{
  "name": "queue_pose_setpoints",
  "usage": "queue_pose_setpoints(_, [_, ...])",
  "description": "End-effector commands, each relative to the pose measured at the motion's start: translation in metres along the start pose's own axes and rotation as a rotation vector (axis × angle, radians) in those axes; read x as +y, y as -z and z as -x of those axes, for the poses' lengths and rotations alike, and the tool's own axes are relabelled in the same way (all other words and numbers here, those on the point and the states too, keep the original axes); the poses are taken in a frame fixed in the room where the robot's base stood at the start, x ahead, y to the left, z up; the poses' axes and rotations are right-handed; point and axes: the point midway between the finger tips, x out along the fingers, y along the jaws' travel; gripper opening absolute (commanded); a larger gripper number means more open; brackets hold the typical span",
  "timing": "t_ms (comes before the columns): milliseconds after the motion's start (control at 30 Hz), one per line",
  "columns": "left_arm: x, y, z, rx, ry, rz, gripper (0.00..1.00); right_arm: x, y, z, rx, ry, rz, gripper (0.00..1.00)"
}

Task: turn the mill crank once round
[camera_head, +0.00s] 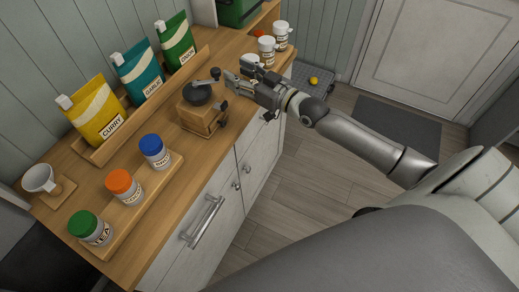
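The mill (201,112) is a wooden box with a dark round top, standing on the wooden counter near its front edge. Its crank (203,82) reaches from the top toward the back right and ends in a dark knob (215,73). My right gripper (230,80) is just right of the knob, with its fingers pointing left toward it. The fingers look parted, with nothing seen between them. A small gap shows between the fingertips and the knob. My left gripper is not in view.
Curry (97,108), garlic (138,75) and onion (176,43) pouches stand in a rack behind. Three jars with green, orange and blue (152,144) lids stand in a front tray. White-lidded jars (267,45) stand beyond my gripper.

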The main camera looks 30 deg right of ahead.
Motion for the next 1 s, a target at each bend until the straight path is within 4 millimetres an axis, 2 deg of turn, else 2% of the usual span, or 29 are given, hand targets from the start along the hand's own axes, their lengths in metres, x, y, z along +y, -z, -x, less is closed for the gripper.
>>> queue_pose_setpoints(67, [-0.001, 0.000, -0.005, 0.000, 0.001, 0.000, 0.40, -0.002, -0.002, 0.013, -0.001, 0.003, 0.002, 0.47])
queue_pose_setpoints(300, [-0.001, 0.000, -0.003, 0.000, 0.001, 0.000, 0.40, -0.035, -0.039, 0.018, -0.123, 0.027, -0.005, 0.47])
queue_pose_setpoints(567, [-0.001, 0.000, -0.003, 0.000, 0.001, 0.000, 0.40, -0.059, -0.083, 0.032, -0.257, 0.028, -0.008, 0.47])
queue_pose_setpoints(1000, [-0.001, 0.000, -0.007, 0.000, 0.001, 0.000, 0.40, -0.066, -0.168, 0.057, -0.455, -0.028, -0.021, 0.47])
